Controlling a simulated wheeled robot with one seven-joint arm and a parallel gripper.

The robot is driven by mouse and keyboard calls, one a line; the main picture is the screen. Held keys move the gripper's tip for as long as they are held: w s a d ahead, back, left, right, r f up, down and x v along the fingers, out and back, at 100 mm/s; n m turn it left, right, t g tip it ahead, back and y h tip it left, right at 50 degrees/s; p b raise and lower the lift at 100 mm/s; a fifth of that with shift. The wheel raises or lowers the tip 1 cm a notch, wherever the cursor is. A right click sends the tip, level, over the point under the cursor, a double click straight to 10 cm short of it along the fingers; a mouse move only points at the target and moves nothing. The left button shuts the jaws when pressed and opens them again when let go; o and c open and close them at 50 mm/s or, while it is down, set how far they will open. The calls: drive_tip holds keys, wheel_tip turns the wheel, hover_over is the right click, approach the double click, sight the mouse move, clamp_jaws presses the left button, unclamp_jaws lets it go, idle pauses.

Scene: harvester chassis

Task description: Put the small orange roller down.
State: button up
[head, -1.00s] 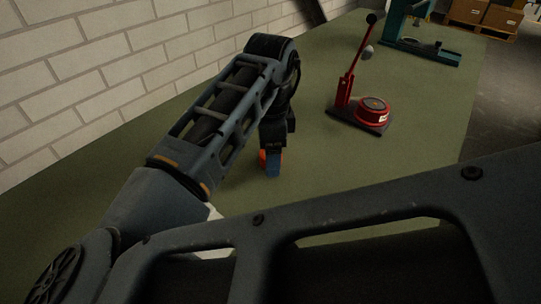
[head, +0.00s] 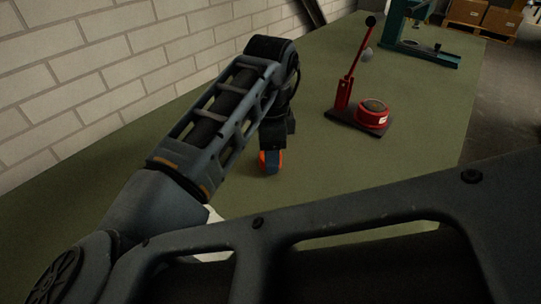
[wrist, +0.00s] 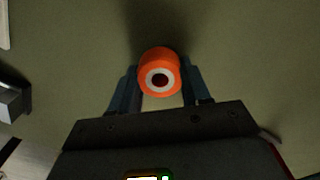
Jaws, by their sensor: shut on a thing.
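The small orange roller (wrist: 159,72) is an orange wheel with a white ring and a dark centre in the wrist view. My gripper (wrist: 158,88) is shut on it, one finger on each side. In the head view the orange roller (head: 262,162) shows partly beside the blue fingertip of my gripper (head: 271,164), low over the green surface (head: 330,160). I cannot tell whether the roller touches that surface.
A red lever tool on a dark base (head: 358,124) stands to the right of my gripper. A teal machine (head: 420,45) stands at the back right, with boxes (head: 484,14) beyond. A brick wall (head: 90,75) runs along the left. The green surface around the gripper is clear.

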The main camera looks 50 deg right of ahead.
wheel_tip(320, 180, up, 4)
drive_tip(key=shift+f, duration=0.15)
drive_tip(key=s+d+r, duration=0.1)
drive_tip(key=d+r, duration=0.2)
drive_tip(key=d, duration=0.2)
drive_tip(key=s+d+r+b, duration=0.1)
drive_tip(key=d+r, duration=0.3)
drive_tip(key=d, duration=0.2)
drive_tip(key=shift+d, duration=0.25)
drive_tip(key=shift+s+r, duration=0.1)
drive_tip(key=shift+s, duration=0.05)
